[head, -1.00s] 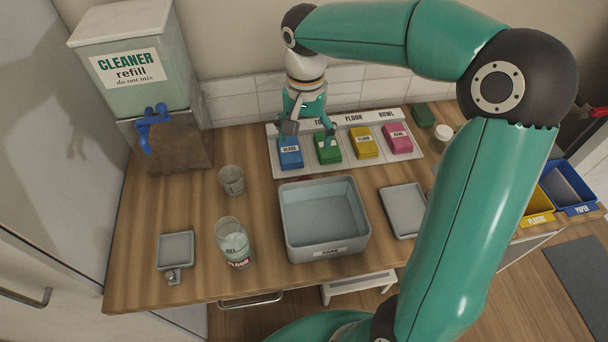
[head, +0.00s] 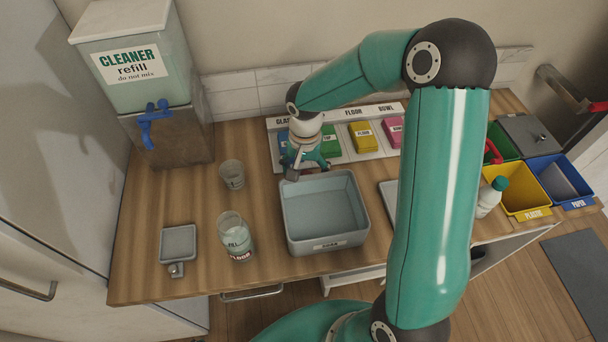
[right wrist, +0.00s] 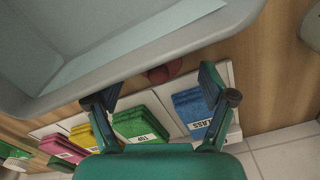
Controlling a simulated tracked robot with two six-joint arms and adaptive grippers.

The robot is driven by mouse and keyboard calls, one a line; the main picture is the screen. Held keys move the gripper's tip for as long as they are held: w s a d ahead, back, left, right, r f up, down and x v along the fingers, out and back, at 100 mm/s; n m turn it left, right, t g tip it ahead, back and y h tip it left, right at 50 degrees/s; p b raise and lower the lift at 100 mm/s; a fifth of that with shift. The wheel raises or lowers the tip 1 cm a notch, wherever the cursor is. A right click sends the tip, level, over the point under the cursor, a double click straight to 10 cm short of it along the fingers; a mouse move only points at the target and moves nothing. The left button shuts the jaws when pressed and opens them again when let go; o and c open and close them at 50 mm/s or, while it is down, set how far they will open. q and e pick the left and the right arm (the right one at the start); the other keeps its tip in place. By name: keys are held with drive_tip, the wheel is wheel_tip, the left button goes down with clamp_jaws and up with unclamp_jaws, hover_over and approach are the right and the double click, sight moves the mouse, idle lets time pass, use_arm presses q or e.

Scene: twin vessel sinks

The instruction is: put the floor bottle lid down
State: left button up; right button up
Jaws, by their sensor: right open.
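The open floor bottle (head: 235,238), clear with a FLOOR label, stands upright on the counter left of the grey soak basin (head: 325,243). My right gripper (head: 300,172) is low behind the basin's back left corner, in front of the cloth rack. In the right wrist view my right gripper (right wrist: 158,85) is open. A small dark red round thing (right wrist: 163,72) shows between its fingertips, over the wooden counter beside the basin wall; it looks like the lid, partly hidden by the basin. I cannot tell whether the fingers touch it. The left gripper is out of view.
The rack (head: 372,150) holds blue, green, yellow and pink cloths. An empty cup (head: 232,174) and a small grey tray (head: 178,242) stand at left, below the cleaner tank (head: 130,68). A white bottle (head: 489,198) stands near the bins at right.

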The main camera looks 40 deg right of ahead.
drive_tip(key=shift+f, duration=0.6)
drive_tip(key=c, duration=0.9)
drive_tip(key=shift+r, duration=0.15)
